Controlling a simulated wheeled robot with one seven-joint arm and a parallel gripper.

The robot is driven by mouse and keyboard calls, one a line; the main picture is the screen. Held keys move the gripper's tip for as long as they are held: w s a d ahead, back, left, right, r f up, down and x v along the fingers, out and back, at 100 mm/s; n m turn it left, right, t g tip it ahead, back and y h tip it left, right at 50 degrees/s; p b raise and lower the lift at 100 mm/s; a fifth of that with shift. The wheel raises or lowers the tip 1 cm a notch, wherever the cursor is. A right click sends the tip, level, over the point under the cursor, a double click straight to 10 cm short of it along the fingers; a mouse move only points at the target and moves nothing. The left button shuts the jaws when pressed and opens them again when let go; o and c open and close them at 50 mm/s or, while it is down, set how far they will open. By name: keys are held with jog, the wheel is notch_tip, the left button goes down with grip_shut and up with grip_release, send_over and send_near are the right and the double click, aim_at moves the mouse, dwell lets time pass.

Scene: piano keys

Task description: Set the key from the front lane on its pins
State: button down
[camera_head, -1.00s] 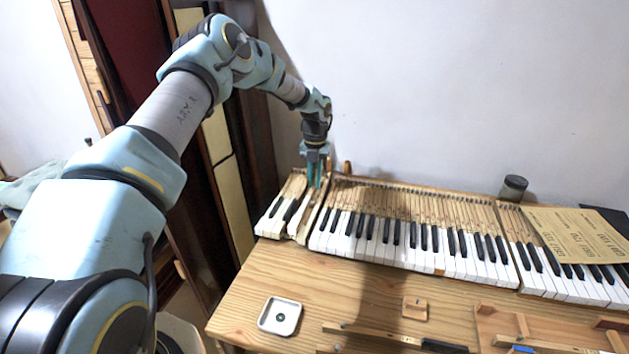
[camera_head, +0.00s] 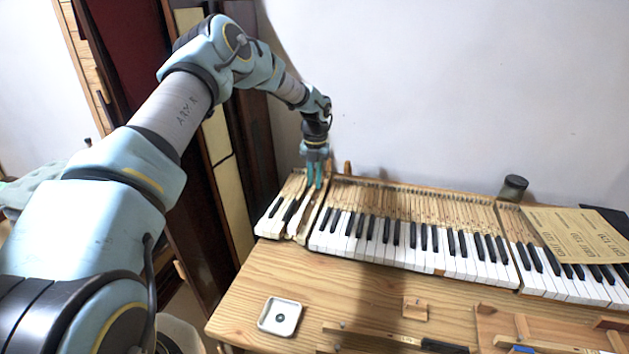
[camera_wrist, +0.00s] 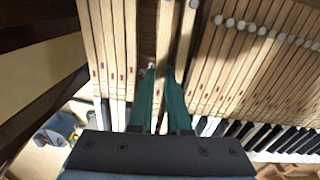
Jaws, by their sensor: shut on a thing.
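My gripper (camera_head: 315,184) points down at the left part of the keyboard, over the wooden rear part of the keys. In the wrist view its two green fingers (camera_wrist: 160,76) are close together on a pale wooden key stick (camera_wrist: 164,32). The front of a white key (camera_head: 304,226) shows below the gripper in the head view, beside the gap at the left section. A brown strip of bare frame (camera_wrist: 146,35) shows left of the held stick. The fingers hide the grip spot, and I cannot tell whether the key touches its pins.
Keys stand close on both sides, the long main keyboard (camera_head: 410,235) to the right. On the bench (camera_head: 250,290) are a white dish (camera_head: 280,316), a small wood block (camera_head: 415,308), a wooden key with a black end (camera_head: 443,346) and a wooden rack (camera_head: 490,325). A dark jar (camera_head: 514,187) stands behind.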

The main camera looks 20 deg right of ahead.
jog(key=shift+f+b, duration=0.45)
jog(key=shift+f, duration=0.3)
dwell(0.5)
jog(key=c, duration=1.2)
grip_release()
jog(key=shift+r, duration=0.1)
jog(key=shift+r+p, duration=0.6)
jog(key=shift+r, duration=0.4)
jog(key=shift+o, duration=0.2)
jog(key=o, duration=0.5)
